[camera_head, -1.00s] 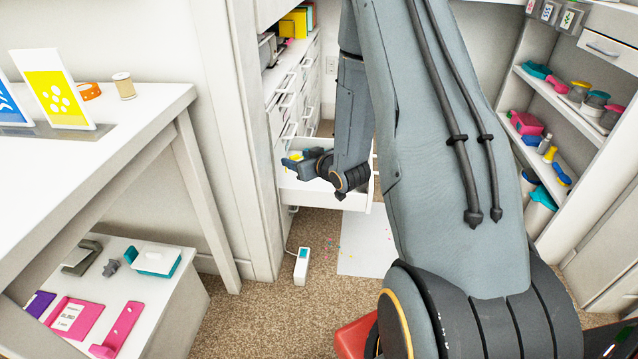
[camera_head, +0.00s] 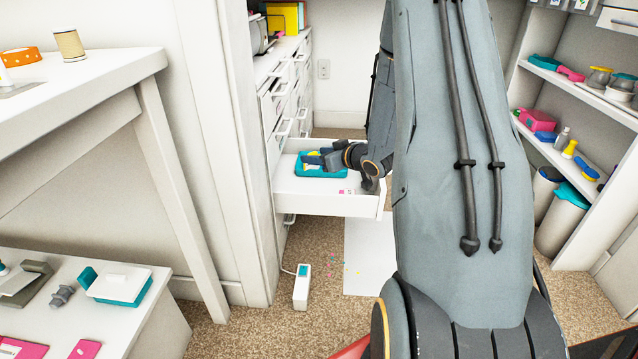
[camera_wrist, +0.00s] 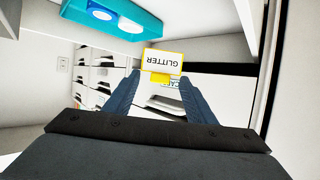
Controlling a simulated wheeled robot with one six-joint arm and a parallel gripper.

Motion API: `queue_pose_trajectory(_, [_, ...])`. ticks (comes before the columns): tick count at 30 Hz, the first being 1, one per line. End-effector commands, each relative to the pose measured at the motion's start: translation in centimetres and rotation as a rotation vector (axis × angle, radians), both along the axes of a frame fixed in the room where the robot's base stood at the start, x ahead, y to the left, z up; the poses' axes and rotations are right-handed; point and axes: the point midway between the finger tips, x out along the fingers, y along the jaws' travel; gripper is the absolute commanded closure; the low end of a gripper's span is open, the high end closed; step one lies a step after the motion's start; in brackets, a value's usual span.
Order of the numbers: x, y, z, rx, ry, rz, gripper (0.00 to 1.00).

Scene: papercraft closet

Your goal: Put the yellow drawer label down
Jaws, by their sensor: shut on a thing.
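The yellow drawer label (camera_wrist: 162,63) is a small card with a yellow border and the word GLITTER, upside down in the wrist view. My gripper (camera_wrist: 158,82) is shut on its yellow lower part, and the card stands out past the fingertips. In the head view my gripper (camera_head: 322,158) is over the open white drawer (camera_head: 330,200), at a teal tray (camera_head: 318,173) inside it. The label is too small and covered to make out clearly there. I cannot tell whether the label touches the tray or drawer.
The drawer stands out from a white cabinet (camera_head: 292,100) on the left. Small pink bits (camera_head: 345,191) lie in the drawer front. A white device (camera_head: 301,287) stands on the carpet below. Shelves (camera_head: 590,100) hold craft goods on the right.

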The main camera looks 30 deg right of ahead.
Motion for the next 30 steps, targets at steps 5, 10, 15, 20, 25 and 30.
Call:
queue_pose_trajectory(5, [0.1, 0.1, -3.3, 0.001, 0.001, 0.001, 0.70])
queue_pose_trajectory(10, [0.0, 0.1, -4.6, 0.001, 0.001, 0.001, 0.70])
queue_pose_trajectory(15, [0.1, 0.1, -7.2, 0.001, 0.001, 0.000, 0.70])
queue_pose_trajectory(20, [0.0, 0.0, -8.8, 0.001, 0.001, 0.000, 0.70])
queue_pose_trajectory(25, [0.0, 0.0, -8.6, 0.000, 0.000, 0.000, 0.70])
queue_pose_trajectory(30, [0.0, 0.1, -8.9, 0.000, 0.000, 0.000, 0.70])
